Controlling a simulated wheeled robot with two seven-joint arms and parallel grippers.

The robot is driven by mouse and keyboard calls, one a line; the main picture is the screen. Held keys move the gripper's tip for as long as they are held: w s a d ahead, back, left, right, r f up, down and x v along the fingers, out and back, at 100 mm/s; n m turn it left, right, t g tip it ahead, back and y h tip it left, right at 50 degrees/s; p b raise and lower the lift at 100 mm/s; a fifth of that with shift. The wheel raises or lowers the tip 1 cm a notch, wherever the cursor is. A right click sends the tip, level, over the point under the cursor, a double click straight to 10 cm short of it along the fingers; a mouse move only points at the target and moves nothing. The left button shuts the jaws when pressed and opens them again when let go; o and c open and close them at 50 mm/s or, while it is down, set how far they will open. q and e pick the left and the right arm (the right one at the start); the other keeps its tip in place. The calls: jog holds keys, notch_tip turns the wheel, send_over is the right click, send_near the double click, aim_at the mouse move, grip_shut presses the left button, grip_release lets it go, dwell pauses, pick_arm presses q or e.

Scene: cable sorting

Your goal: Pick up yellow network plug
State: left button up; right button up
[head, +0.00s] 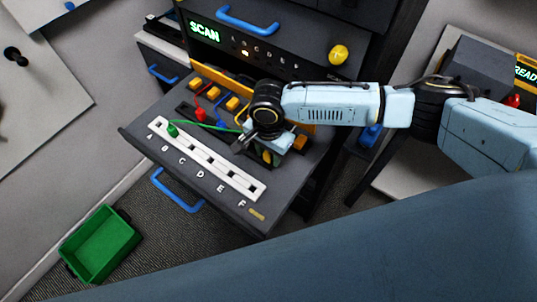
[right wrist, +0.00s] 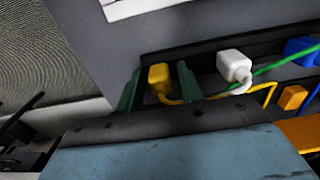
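The yellow network plug (right wrist: 160,78) sits in a dark slot at the drawer's edge, its yellow cable running right in the right wrist view. My right gripper (right wrist: 160,88) is open, with one green finger on each side of the plug and narrow gaps visible. In the head view my right gripper (head: 266,152) is low over the right part of the drawer (head: 190,176), and the yellow plug (head: 267,157) shows partly beneath it. A white plug (right wrist: 234,66) sits just right of the right finger. My left gripper is not in view.
A white strip lettered A to F (head: 205,158) holds a green plug (head: 172,130) near its left end. Red (head: 200,114) and blue (right wrist: 301,50) plugs with cables are nearby. A green bin (head: 101,244) stands on the floor at left. The cabinet rises behind the drawer.

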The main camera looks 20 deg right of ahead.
grip_shut()
notch_tip(320, 180, up, 10)
jog(key=shift+r+p, duration=0.1)
jog(key=shift+p, duration=1)
jog(key=shift+r+p, duration=1.65)
jog(key=shift+p, duration=1.2)
